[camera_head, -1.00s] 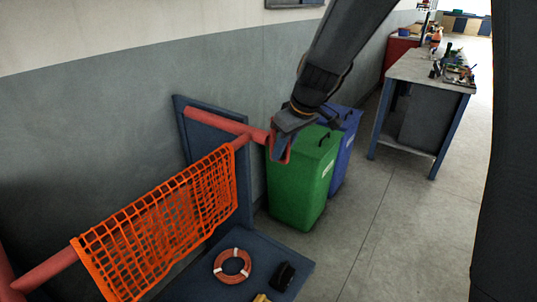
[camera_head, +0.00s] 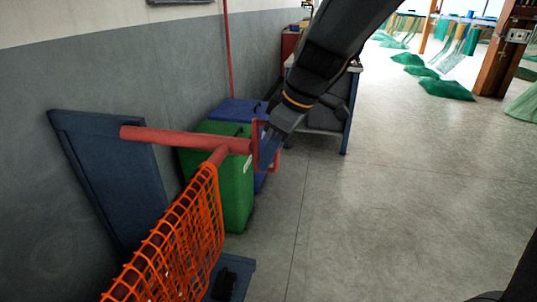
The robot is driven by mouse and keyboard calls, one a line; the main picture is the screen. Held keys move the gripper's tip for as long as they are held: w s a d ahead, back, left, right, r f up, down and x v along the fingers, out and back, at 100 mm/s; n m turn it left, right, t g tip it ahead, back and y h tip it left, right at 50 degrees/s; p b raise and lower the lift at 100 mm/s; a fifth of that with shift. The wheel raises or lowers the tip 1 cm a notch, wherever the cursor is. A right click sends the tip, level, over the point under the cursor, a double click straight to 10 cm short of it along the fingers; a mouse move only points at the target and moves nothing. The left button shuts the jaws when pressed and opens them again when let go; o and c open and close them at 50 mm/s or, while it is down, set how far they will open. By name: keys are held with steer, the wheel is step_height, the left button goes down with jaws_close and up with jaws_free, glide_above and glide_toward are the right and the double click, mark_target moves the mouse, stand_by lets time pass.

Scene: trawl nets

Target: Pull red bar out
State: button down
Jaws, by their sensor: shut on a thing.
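The red bar (camera_head: 185,138) sticks out from a dark blue wall panel (camera_head: 95,150) and ends in a red U-shaped handle at its right end. A second red bar joins it near that end, and an orange net (camera_head: 190,235) hangs over this one. My gripper (camera_head: 268,152) is at the handle, shut on it. The dark gripper hides part of the handle, and its fingertips are hard to make out.
A green bin (camera_head: 238,195) and a blue bin (camera_head: 240,108) stand close behind the bar, by the grey wall. A workbench (camera_head: 335,115) is partly hidden behind my arm. Green nets (camera_head: 447,90) lie farther back.

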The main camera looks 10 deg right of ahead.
steer(key=shift+w+d+r, duration=0.1)
steer(key=shift+w+r, duration=0.05)
steer(key=shift+w, duration=0.2)
steer(key=c, duration=1.8)
jaws_free()
steer(key=shift+w, duration=0.1)
steer(key=shift+s, duration=0.2)
steer(key=shift+v, duration=3.8)
steer(key=s+d+f+m+h, duration=0.1)
steer(key=s+d+f+m, duration=0.2)
steer(key=s+f+m, duration=0.1)
steer(key=s+d+f+m+g+h, duration=0.1)
steer(key=s+d+f+m, duration=0.3)
steer(key=f, duration=0.3)
steer(key=s+d+f+m+g+h, duration=0.1)
steer(key=s+d+f+m, duration=0.3)
steer(key=s+f, duration=0.1)
steer(key=shift+f+h+p, duration=0.35)
steer(key=shift+f+h, duration=0.05)
steer(key=shift+f, duration=0.3)
